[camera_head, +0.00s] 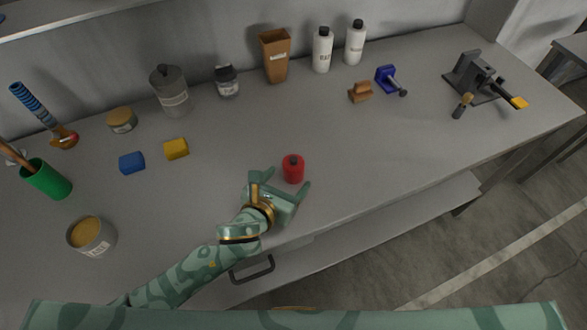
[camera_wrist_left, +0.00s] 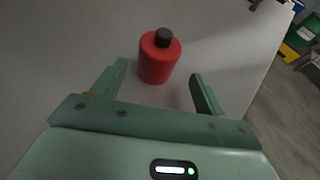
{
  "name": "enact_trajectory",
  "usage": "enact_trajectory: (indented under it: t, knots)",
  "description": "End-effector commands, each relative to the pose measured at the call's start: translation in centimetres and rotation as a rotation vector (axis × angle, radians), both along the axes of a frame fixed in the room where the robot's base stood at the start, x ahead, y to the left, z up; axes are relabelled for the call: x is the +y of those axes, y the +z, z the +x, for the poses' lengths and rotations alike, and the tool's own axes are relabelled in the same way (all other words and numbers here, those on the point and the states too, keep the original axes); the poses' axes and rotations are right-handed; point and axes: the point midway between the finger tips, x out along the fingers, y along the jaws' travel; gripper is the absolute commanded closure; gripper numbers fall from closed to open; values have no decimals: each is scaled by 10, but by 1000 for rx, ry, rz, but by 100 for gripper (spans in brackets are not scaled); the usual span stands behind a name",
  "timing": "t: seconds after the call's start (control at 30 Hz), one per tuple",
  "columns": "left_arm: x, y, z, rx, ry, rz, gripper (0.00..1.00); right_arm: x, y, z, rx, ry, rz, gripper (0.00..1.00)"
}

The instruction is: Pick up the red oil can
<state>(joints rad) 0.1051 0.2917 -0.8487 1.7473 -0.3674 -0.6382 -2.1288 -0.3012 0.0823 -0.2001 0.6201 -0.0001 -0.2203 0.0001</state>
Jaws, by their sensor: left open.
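The red oil can (camera_head: 293,171) with a black cap stands upright on the workbench (camera_head: 350,150), near its front edge. My left gripper (camera_head: 281,186) is open right beside the can, with one finger to each side of its near side. In the left wrist view the red oil can (camera_wrist_left: 159,62) stands just ahead of the open fingers, around the gap between the fingertips (camera_wrist_left: 158,70). Nothing is held; whether a finger touches the can I cannot tell. My right gripper is not in view.
A yellow block (camera_head: 176,149) and a blue block (camera_head: 132,162) lie to the left. Bottles (camera_head: 322,50), a brown container (camera_head: 275,57) and a grey can (camera_head: 170,92) stand at the back. A vise (camera_head: 474,77) sits at the right. The bench around the can is clear.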

Motion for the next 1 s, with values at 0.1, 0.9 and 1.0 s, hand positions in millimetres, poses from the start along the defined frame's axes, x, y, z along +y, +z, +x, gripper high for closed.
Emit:
enact_trajectory:
  t: [0.1,0.9,1.0]
  knots:
    - [-3,-4,7,1,0,0,27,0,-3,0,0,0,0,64]
    - [-19,-21,51,1,-1,0,78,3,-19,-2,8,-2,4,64]
    - [-19,-21,51,1,-1,0,78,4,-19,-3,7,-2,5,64]
